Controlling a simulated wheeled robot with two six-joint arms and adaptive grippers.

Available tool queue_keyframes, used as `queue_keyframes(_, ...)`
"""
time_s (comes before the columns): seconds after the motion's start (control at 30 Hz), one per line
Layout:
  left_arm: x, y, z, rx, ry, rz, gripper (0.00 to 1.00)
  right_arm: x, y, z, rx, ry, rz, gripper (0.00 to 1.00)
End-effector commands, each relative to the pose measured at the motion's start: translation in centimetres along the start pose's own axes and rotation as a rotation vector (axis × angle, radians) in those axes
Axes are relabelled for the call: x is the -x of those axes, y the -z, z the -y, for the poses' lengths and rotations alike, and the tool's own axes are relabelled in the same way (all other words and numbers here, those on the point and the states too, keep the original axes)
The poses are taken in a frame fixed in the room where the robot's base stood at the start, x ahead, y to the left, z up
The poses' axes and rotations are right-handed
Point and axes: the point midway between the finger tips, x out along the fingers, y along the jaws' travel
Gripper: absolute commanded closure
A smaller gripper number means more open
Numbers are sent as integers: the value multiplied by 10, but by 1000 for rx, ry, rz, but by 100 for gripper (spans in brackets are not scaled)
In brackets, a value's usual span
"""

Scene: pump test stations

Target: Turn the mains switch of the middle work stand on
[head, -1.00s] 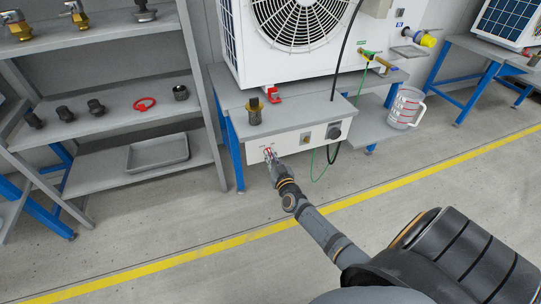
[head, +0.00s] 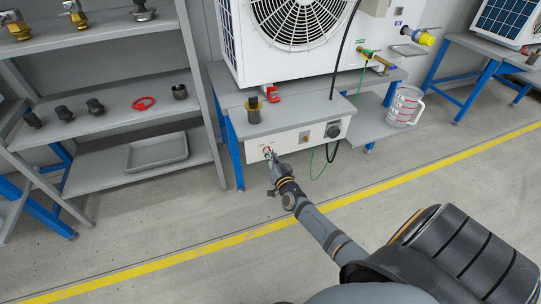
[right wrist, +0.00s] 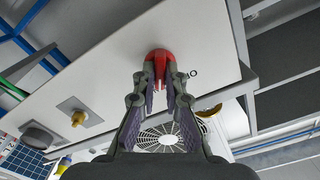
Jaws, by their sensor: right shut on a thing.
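The mains switch is a red knob (right wrist: 157,55) on the white front panel (right wrist: 95,70) of the middle work stand. In the head view the red switch (head: 267,150) shows small at the left end of that panel, partly hidden by my gripper. My right gripper (head: 271,158) reaches it from the front. In the right wrist view the two fingers of my right gripper (right wrist: 162,75) are closed on both sides of the red knob. A mark like an "O" shows beside the knob; the switch's exact angle is hard to tell. My left gripper is out of view.
The panel also holds a small yellowish switch (head: 304,137) and a dark round socket (head: 333,130). A brass fitting (head: 254,110) stands on the bench above. A white fan unit (head: 232,70) is behind. Grey shelves (head: 115,116) stand left; the floor in front is clear.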

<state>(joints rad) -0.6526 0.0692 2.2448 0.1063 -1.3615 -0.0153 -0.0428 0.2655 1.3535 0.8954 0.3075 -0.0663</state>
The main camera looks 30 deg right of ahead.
Motion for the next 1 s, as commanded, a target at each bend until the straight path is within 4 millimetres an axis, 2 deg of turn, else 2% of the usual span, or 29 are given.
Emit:
queue_keyframes(0.4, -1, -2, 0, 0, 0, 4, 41, 1, -2, -1, -9, -2, 4, 100)
queue_keyframes(0.43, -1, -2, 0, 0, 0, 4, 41, 1, -2, -1, -9, -2, 4, 86)
queue_keyframes(0.57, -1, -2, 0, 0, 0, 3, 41, 1, -1, -1, -8, -2, 3, 68)
queue_keyframes(0.87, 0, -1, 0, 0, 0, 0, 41, 1, -1, 0, -7, -1, 1, 67)
queue_keyframes(1.0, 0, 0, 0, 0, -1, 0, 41, 17, -1, -1, -7, -1, 2, 67)
